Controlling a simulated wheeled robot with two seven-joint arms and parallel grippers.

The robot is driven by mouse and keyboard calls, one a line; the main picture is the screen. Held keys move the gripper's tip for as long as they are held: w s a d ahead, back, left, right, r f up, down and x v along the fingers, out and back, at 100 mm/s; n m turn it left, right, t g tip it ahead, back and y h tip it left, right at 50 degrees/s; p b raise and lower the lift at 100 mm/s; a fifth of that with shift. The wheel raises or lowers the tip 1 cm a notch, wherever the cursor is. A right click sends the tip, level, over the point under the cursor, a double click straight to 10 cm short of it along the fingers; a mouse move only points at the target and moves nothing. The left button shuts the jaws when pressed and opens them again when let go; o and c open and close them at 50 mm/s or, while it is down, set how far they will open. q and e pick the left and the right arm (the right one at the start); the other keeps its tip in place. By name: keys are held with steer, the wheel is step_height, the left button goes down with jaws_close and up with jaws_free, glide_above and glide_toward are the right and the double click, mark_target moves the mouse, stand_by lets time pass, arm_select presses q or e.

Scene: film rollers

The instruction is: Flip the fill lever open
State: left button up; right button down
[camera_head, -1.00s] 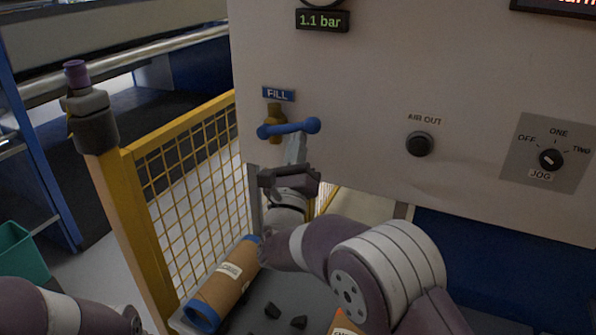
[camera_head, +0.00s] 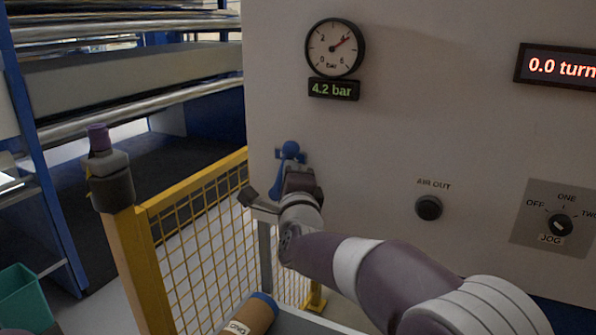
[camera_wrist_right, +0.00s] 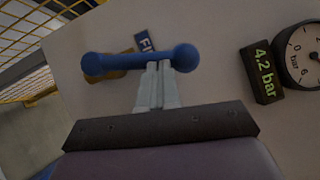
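The blue fill lever (camera_head: 277,185) is on the pale machine panel and now stands steeply upright in the head view, with a round knob at its top. In the right wrist view the lever (camera_wrist_right: 130,63) crosses in front of its brass valve (camera_wrist_right: 105,77). My right gripper (camera_wrist_right: 159,68) has its two fingers close together, with their tips at the lever near one knob. I see no clear grip around the bar. In the head view the right gripper (camera_head: 296,174) covers part of the lever and the valve. My left gripper is out of view.
The pressure gauge (camera_head: 335,47) is above a display (camera_head: 334,90) reading 4.2 bar. The AIR OUT button (camera_head: 428,208) and the JOG knob (camera_head: 560,225) are to the right. A yellow mesh fence (camera_head: 205,225) stands left of the panel, and a cardboard roll (camera_head: 245,318) lies below.

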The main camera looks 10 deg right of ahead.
steer(key=shift+w+a+r+n+g+p, duration=0.45)
steer(key=shift+w+a+n+p, duration=0.15)
steer(key=shift+a+n+p, duration=0.2)
steer(key=shift+w, duration=0.1)
